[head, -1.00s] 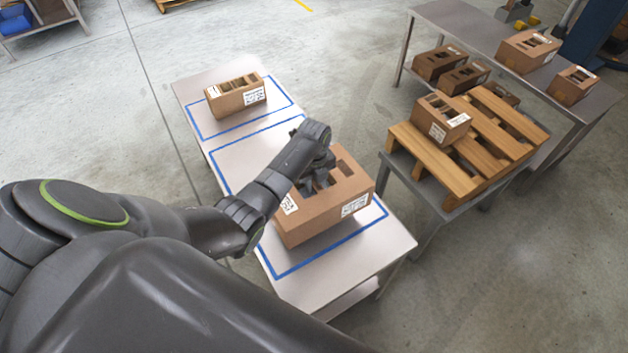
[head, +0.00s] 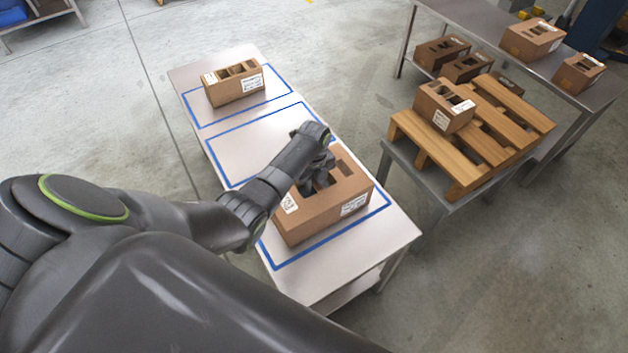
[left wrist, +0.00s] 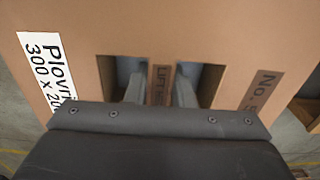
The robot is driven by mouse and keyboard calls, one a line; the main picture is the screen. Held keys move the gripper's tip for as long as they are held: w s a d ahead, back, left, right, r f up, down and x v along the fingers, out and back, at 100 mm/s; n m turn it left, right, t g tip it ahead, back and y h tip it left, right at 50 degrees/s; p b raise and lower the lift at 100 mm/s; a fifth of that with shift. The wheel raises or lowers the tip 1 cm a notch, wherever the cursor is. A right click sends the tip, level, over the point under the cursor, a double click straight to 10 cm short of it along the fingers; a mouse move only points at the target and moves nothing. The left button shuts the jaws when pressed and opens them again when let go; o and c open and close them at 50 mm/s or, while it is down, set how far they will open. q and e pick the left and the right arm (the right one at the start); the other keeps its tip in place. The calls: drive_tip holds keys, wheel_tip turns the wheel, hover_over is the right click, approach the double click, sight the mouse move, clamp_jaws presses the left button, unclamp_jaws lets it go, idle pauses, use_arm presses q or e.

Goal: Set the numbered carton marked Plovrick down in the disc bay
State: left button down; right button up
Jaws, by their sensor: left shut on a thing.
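The Plovrick carton (head: 313,217) is a large brown box with white labels and cutouts in its top. In the left wrist view its top (left wrist: 225,35) shows a label starting "Plovri" and a dark "No." strip. My left gripper (head: 318,182) is shut on the bar between two cutouts; its fingers (left wrist: 160,92) reach into them. The carton is over the near blue-outlined bay (head: 318,249) on the pale table; whether it touches the top I cannot tell. I cannot make out a disc mark on any bay. My right gripper is not in view.
Another carton (head: 233,86) stands in the far blue-outlined bay. A wooden pallet (head: 478,150) on a low stand to the right bears a carton (head: 443,107). A steel bench (head: 490,38) behind it holds more cartons. The table's near end (head: 340,275) is clear.

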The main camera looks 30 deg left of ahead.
use_arm(q)
drive_tip(key=shift+w+f, duration=0.1)
drive_tip(key=shift+f, duration=0.4)
idle(0.4)
drive_tip(key=c, duration=1.2)
unclamp_jaws()
drive_tip(key=shift+o, duration=0.2)
wheel_tip(320, 180, up, 18)
drive_tip(key=shift+f, duration=0.25)
